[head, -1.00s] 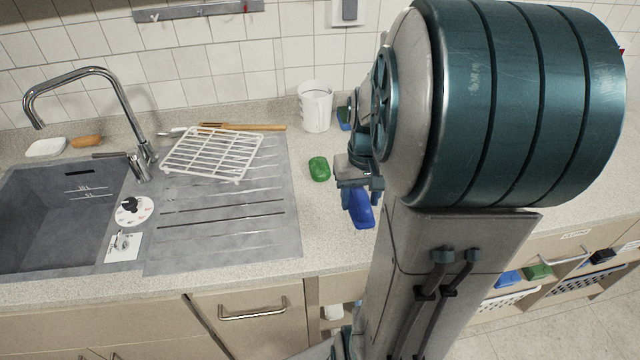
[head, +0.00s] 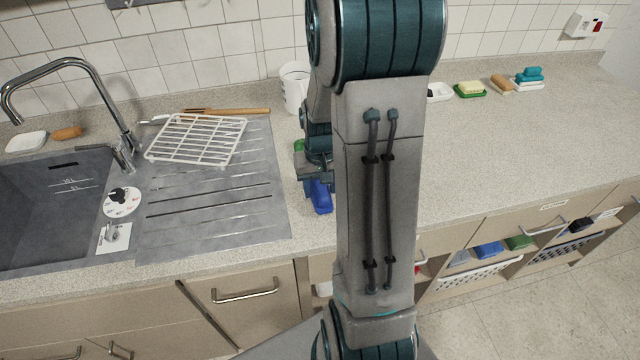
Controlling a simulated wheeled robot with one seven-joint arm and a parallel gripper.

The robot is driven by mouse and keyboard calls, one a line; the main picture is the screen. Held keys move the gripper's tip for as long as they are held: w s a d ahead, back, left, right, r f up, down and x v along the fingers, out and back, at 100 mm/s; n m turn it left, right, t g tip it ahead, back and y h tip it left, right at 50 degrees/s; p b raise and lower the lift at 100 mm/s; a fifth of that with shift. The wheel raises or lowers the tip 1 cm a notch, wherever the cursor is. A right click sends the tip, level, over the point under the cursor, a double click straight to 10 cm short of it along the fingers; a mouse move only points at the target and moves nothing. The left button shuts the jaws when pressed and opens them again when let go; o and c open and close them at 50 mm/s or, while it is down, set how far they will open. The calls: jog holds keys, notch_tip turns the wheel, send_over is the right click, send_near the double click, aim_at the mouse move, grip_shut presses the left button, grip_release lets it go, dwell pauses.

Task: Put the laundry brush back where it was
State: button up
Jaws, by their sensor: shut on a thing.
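A blue elongated thing (head: 320,198), which I take to be the laundry brush, is at my gripper (head: 316,176), over the counter just right of the sink's drainboard. My gripper is shut on it; the fingers are small and partly hidden by my arm. I cannot tell whether the brush touches the counter. A green thing (head: 298,146) shows just behind my gripper, mostly covered by it.
The grey sink (head: 40,205) and a white wire rack (head: 195,138) are to the left. A white cup (head: 293,90) stands behind my gripper. The counter (head: 510,150) right of my arm is clear.

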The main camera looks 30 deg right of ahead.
jog(key=shift+f, duration=0.2)
jog(key=o, duration=0.9)
jog(key=shift+r, duration=0.15)
notch_tip(320, 180, up, 12)
jog(key=s+a+r+n+t, duration=0.3)
jog(key=s+a+r, duration=0.1)
jog(key=s+a, duration=0.8)
jog(key=shift+s+r+b, duration=0.15)
jog(key=shift+s+b, duration=0.05)
jog(key=shift+b, duration=0.15)
